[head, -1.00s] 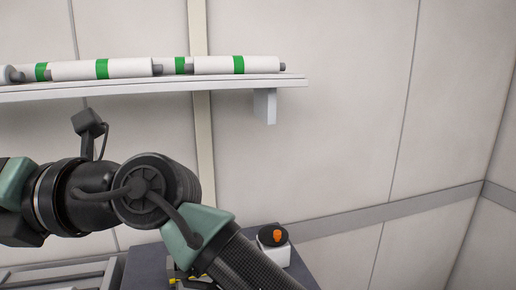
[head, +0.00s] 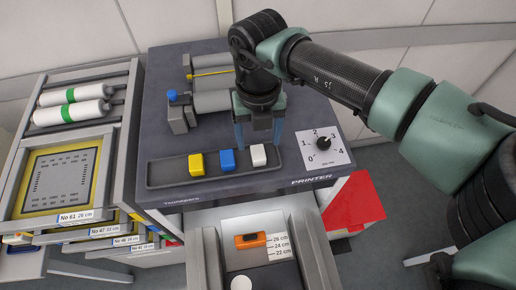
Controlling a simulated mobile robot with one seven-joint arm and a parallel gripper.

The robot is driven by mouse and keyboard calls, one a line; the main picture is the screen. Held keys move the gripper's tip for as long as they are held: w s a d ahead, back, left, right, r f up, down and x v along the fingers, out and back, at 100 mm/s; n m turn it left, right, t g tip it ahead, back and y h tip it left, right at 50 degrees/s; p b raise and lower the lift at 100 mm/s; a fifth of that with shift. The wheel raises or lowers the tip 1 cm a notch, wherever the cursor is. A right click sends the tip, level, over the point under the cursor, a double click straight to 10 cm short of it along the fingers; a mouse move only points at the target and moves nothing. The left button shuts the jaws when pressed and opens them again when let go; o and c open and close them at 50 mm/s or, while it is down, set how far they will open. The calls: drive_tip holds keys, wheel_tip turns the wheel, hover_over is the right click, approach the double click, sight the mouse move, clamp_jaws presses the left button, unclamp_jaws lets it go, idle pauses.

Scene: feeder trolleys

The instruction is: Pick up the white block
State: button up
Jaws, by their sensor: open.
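The white block (head: 259,155) stands in the right end of a shallow grey tray (head: 168,181) on top of the dark printer. A blue block (head: 228,159) is in the middle of the tray and a yellow block (head: 196,163) is to its left. My gripper (head: 259,145) points down above and just behind the white block. Its two fingers are apart, one to the left and one to the right, with nothing seen between them. Whether the fingers reach beside the block I cannot tell.
A dial plate (head: 336,158) numbered 0 to 4 lies right of the tray. A roller unit with a blue knob (head: 172,96) stands behind it. An orange slider (head: 251,240) sits on the front unit. A trolley with white rolls (head: 72,114) stands left; a red panel (head: 355,205) lies right.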

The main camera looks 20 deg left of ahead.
sight(258, 152)
drive_tip(key=shift+w+a+f+p, duration=0.2)
drive_tip(key=shift+f+p, duration=0.55)
drive_tip(key=shift+f, duration=0.8)
drive_tip(key=shift+w+a+f+p, duration=0.15)
drive_tip(key=shift+f+p, duration=0.55)
drive_tip(key=shift+f, duration=0.8)
drive_tip(key=shift+d, duration=0.1)
drive_tip(key=shift+c, duration=0.3)
clamp_jaws()
